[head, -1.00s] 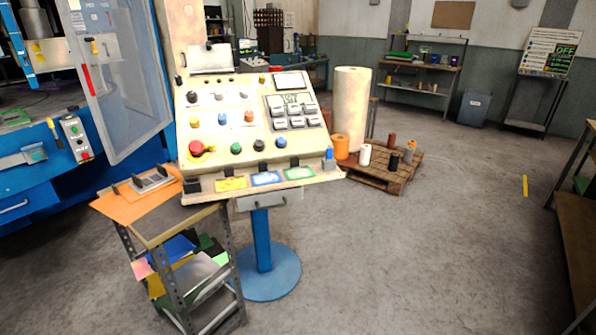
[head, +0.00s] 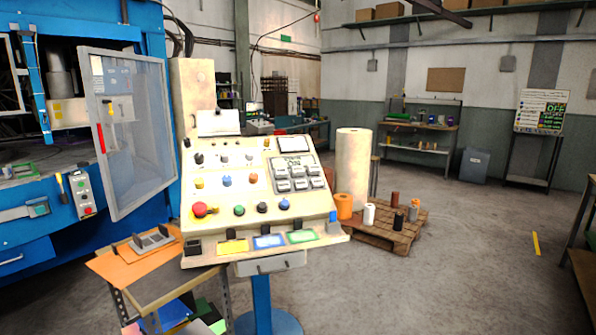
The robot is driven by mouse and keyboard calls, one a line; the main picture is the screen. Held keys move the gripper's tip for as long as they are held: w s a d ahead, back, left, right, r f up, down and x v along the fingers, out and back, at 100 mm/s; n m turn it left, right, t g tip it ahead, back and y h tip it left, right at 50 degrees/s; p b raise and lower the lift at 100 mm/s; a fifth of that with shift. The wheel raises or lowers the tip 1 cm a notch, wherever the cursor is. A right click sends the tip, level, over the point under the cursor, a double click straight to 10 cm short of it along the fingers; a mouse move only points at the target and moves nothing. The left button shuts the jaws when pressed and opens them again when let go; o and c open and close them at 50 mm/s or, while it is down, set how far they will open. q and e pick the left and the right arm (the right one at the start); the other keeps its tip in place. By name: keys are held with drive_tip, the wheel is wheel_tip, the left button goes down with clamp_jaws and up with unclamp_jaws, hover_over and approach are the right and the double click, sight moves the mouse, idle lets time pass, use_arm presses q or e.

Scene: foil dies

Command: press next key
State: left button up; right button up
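A cream control console (head: 240,185) on a blue pedestal stands left of centre in the head view. Its sloped panel carries a block of grey keys (head: 297,178) at the right, under a small display (head: 293,161). Rows of small knobs and buttons sit left of the keys. A red button (head: 199,209) and green, black and blue buttons line the lower panel. The key labels are too small to read. Neither of my grippers shows in the view, and nothing touches the panel.
A blue machine (head: 40,215) with an open clear door (head: 128,130) stands at the left. A small cart (head: 180,285) with orange sheets is before the console. A pallet (head: 375,232) with rolls stands behind it to the right.

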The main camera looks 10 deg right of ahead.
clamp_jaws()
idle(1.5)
